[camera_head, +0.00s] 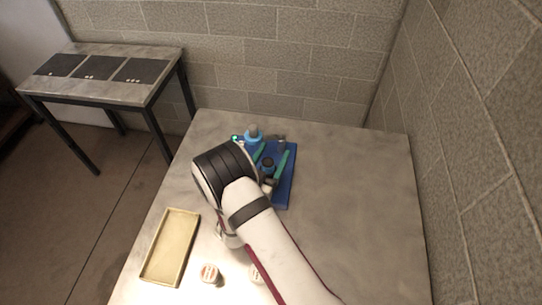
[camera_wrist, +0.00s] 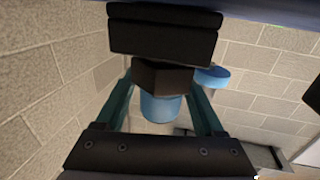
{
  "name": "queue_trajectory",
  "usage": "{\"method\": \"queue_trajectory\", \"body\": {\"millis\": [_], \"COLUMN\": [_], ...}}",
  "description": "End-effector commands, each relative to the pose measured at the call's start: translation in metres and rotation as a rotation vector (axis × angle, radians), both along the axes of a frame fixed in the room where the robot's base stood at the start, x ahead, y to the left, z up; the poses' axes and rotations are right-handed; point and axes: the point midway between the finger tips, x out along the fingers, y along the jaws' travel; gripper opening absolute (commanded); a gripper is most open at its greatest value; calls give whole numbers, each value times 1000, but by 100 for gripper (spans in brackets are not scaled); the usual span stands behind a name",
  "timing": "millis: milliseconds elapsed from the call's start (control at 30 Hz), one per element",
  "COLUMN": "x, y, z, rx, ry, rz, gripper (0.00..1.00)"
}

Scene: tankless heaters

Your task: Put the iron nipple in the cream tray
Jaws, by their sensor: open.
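The cream tray (camera_head: 146,275) lies empty on the table at the front left in the head view. My gripper (camera_head: 273,154) is over the blue mat at the table's middle, its green fingers open and apart. A dark piece with a blue part (camera_head: 267,163), which looks like the iron nipple, sits between the fingers. In the wrist view a dark angular block (camera_wrist: 163,78) and a blue cylinder (camera_wrist: 160,108) show between the two fingers. Whether the fingers touch them I cannot tell. My arm hides part of the mat.
The blue mat (camera_head: 288,180) also bears a blue piece with a grey top (camera_head: 253,132) and a grey fitting (camera_head: 281,142). Small round pieces (camera_head: 209,272) stand right of the tray. The table's right side is clear. Block walls stand behind and right.

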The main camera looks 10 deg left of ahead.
Motion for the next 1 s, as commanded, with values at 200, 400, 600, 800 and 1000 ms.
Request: {"method": "queue_trajectory", "body": {"millis": [200,400,600,800,1000], "x": [-28,-75,-118,-147,-155], "y": [7,17,27,32,32], "z": [0,0,0,0,0], "rx": [-3,-2,-1,0,0], "ry": [2,0,0,0,-1], "rz": [5,6,6,2,-1], "gripper": [70,70,70,70,76]}}
